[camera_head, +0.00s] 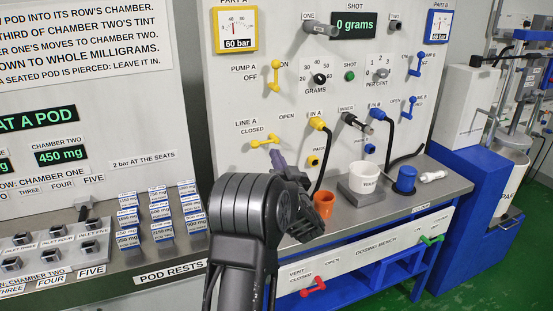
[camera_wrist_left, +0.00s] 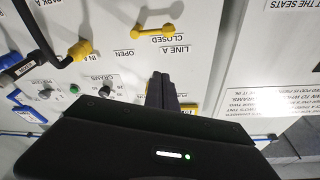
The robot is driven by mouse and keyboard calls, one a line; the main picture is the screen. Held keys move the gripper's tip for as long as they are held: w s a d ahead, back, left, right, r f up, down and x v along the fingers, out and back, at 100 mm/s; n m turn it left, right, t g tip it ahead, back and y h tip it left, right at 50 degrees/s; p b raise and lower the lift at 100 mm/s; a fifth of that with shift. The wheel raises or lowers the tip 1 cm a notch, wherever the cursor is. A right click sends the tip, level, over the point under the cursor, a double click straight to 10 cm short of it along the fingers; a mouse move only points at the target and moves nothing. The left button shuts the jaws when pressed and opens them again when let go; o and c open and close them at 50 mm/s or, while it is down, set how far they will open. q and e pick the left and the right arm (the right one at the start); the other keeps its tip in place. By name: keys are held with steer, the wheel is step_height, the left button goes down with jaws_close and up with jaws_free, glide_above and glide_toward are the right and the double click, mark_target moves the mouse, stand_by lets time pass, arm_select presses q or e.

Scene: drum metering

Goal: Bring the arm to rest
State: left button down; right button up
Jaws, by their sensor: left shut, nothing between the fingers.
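My left arm rises from the bottom centre of the head view, in front of the dosing bench (camera_head: 345,252). My left gripper (camera_head: 293,176) is at its end, before the wall panel (camera_head: 228,98) and left of the orange cup (camera_head: 323,204). In the left wrist view the gripper's two dark fingers (camera_wrist_left: 162,92) are together with nothing between them. They point toward the panel below the yellow LINE A handle (camera_wrist_left: 158,32). Part of the bench and panel is hidden behind the arm. My right gripper is not in view.
On the bench stand a white vessel (camera_head: 367,181) and a blue cup (camera_head: 404,180). Black hoses hang from the yellow IN A fitting (camera_head: 318,123) and the blue one. Several small labelled boxes (camera_head: 160,215) stand in rows at left. Red (camera_head: 313,287) and green handles stick out of the bench front.

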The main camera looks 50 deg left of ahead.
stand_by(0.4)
arm_select(q)
steer(key=w+d+f+m+t+h, duration=0.1)
steer(key=w+d+f+h, duration=0.1)
steer(key=d+f+h, duration=0.3)
steer(key=w+d+f+t+h, duration=0.1)
steer(key=w+d+f, duration=0.25)
steer(key=f, duration=0.45)
steer(key=w+d+f+m+t+h, duration=0.1)
steer(key=d+f+h, duration=0.3)
steer(key=d+f, duration=0.15)
steer(key=s+d+f+m+g+h, duration=0.25)
steer(key=d+f+h, duration=0.35)
steer(key=d+f, duration=0.9)
steer(key=s+d+f+g+h, duration=0.1)
steer(key=s+d+f+h, duration=0.1)
steer(key=s+d+f, duration=0.4)
steer(key=s+d+f+g+h, duration=0.25)
steer(key=s+d, duration=0.25)
steer(key=d, duration=0.4)
steer(key=s+d+f+m+g+h, duration=0.1)
steer(key=s+d+f+g, duration=0.1)
steer(key=s+d, duration=0.5)
steer(key=s+d+f+m+g+h, duration=0.2)
steer(key=s+d+f, duration=0.1)
steer(key=s+d, duration=0.4)
steer(key=s, duration=0.3)
steer(key=shift+s, duration=0.15)
